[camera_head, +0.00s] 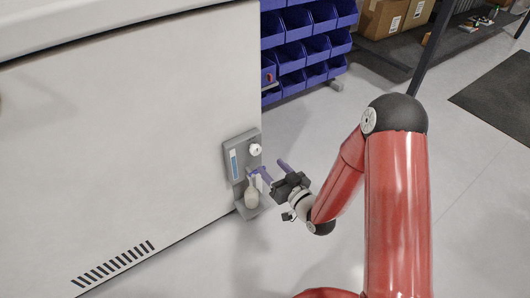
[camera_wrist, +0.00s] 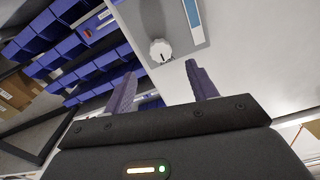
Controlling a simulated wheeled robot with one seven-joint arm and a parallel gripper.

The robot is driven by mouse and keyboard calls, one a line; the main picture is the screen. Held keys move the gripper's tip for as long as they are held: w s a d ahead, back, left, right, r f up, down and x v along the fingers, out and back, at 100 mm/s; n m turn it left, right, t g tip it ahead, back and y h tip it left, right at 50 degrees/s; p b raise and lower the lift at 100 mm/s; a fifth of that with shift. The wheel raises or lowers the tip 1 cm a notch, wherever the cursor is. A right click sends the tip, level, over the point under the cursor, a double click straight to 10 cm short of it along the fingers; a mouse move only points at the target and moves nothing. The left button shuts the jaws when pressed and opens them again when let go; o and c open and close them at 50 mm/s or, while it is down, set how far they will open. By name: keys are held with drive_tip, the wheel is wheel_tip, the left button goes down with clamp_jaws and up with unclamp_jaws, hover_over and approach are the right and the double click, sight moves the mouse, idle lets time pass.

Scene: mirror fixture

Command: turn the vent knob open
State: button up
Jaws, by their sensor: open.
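The vent knob (camera_head: 255,149) is a small white round knob on the upper right of a grey panel (camera_head: 229,151) fixed to the white cabinet. In the wrist view the knob (camera_wrist: 160,50) shows ahead of my fingers, with a dark mark beside it on the panel. My gripper (camera_head: 272,169) has two purple fingers, spread apart and empty, just below and to the right of the knob in the head view. In the wrist view the open gripper (camera_wrist: 158,84) has its fingertips short of the knob, apart from it.
A pale bottle-like object (camera_head: 251,196) stands on a small ledge at the panel's bottom, close to my fingers. A blue and white strip (camera_head: 234,165) is on the panel. Blue bins (camera_head: 300,50) stand behind.

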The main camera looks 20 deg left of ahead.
sight(257, 152)
drive_tip(key=x, duration=0.7)
drive_tip(key=shift+w+a, duration=0.2)
drive_tip(key=c, duration=1)
